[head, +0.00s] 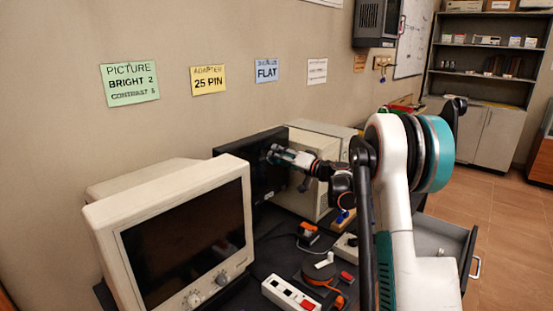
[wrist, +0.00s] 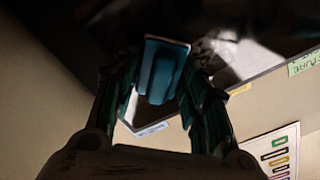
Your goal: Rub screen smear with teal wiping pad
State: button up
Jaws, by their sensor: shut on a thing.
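The teal wiping pad (wrist: 163,72) is between the fingers of my gripper (wrist: 162,80) in the wrist view, with a pale edge at its far end. My gripper (head: 273,154) is shut on it and is up at the dark flat screen (head: 240,162) in the head view, near its right side. The dark screen also fills the top of the wrist view (wrist: 275,25). A faint greyish patch, perhaps the smear (wrist: 222,38), shows just right of the pad. I cannot tell whether the pad touches the glass.
A beige CRT monitor (head: 180,235) stands in front at left. Another beige case (head: 300,198) stands behind my arm. A power strip (head: 290,294), an orange cable reel (head: 325,275) and small items crowd the dark tabletop. An open drawer (head: 445,238) juts out at right.

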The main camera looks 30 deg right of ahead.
jog(key=shift+w+d, duration=0.15)
jog(key=shift+d, duration=0.25)
jog(key=v, duration=0.6)
dwell(0.3)
jog(key=v, duration=0.3)
dwell(0.5)
dwell(0.6)
